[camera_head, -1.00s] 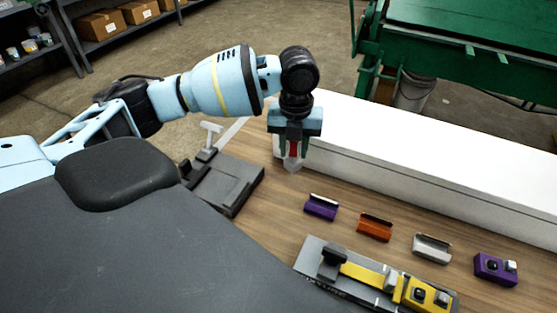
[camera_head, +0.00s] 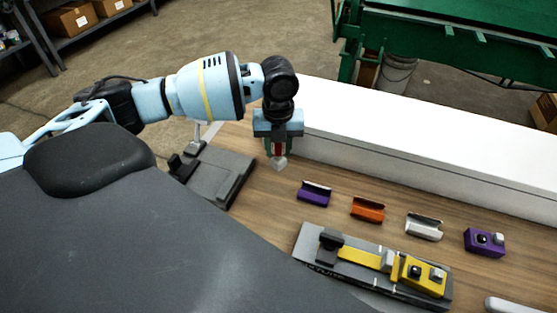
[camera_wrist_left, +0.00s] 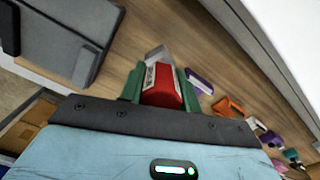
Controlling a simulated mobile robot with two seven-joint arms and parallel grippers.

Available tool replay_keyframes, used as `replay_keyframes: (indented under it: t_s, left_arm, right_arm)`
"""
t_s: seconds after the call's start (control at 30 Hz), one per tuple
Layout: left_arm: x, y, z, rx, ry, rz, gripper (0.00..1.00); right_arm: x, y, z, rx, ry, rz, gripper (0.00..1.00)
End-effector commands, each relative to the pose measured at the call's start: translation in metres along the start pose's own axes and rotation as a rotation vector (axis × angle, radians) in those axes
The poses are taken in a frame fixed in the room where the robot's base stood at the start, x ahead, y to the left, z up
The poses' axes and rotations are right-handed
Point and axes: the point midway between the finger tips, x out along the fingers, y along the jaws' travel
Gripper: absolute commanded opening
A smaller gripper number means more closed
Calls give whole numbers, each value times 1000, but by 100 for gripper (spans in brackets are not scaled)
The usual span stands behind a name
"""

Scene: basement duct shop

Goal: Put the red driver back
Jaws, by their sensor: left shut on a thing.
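My left gripper (camera_head: 278,148) is shut on the red driver (camera_wrist_left: 163,86), holding it above the wooden bench (camera_head: 262,200). In the left wrist view the driver is red with a pale label and a grey end pointing away from me. In the head view only a strip of red shows between the green fingers, with the pale grey end (camera_head: 279,163) below them. The fingers hide the rest. I cannot tell whether the end touches the bench. My right gripper is not in view.
A grey fixture (camera_head: 222,178) stands to the left. Purple (camera_head: 314,194), orange (camera_head: 367,209) and white (camera_head: 424,227) channel pieces lie to the right, then a purple box (camera_head: 485,242). A grey-and-yellow fixture (camera_head: 375,262) sits in front. A long white block (camera_head: 400,150) lies behind.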

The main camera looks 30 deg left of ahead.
Motion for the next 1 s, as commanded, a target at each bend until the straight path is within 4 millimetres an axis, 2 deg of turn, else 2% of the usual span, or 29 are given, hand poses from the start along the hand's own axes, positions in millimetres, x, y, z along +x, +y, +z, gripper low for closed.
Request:
replay_keyframes:
  t_s: [0.17,0.33,0.47,0.93,0.97,1.0]
  left_arm:
    - [6,0,0,1,0,-1,10]
    - [33,0,-1,0,1,2,10]
    - [46,0,-1,1,0,-1,10]
    - [53,0,-1,1,-1,-2,10]
    - [53,0,-1,1,-1,-2,35]
    - [52,0,-1,1,-1,-2,40]
  right_arm:
    - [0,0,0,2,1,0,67]
    - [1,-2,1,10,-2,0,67]
    - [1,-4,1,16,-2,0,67]
    - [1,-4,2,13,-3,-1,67]
    - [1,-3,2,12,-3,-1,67]
    - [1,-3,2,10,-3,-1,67]
